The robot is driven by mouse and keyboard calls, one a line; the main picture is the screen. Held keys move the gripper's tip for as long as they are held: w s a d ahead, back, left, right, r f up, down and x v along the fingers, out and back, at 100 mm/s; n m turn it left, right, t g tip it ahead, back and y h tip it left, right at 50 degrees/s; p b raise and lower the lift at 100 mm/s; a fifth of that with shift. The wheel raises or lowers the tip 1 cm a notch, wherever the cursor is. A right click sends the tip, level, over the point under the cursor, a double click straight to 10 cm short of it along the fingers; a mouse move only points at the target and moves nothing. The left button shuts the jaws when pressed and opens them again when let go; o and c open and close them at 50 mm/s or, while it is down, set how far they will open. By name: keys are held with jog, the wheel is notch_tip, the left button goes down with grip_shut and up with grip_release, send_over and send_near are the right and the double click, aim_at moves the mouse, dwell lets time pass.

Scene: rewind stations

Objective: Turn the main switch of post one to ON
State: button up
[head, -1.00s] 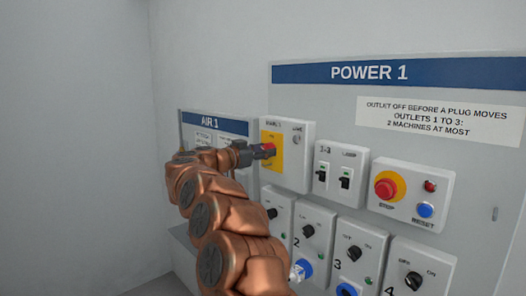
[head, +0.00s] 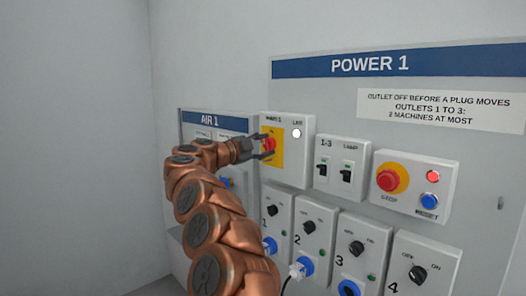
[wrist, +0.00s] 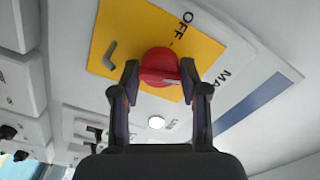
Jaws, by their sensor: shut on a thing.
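The main switch of post one is a red round knob (head: 269,145) on a yellow plate (head: 276,160), on a pale box under the POWER 1 board's left end. The box reads MAIN 1. My gripper (head: 265,148) reaches it from the left, one finger above and one below. In the wrist view the red knob (wrist: 160,66) sits between the two fingertips (wrist: 160,72), which are shut on it. OFF is readable on the yellow plate there. The ON mark is not clearly readable. A white lamp (head: 297,133) beside the knob is lit.
Right of the switch are a two-breaker box (head: 341,165) and a box with a red stop button (head: 389,181), a lit red lamp (head: 433,176) and a blue reset button (head: 431,202). Outlet boxes (head: 314,235) lie below. The AIR 1 panel (head: 214,121) is behind my arm.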

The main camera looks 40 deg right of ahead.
jog(key=shift+m+b, duration=0.65)
jog(key=shift+m, duration=0.95)
jog(key=shift+r, duration=0.1)
jog(key=o, duration=1.1)
jog(key=shift+a+f, duration=0.2)
jog(key=shift+a, duration=0.55)
jog(key=a, duration=0.6)
jog(key=shift+a+r, duration=0.2)
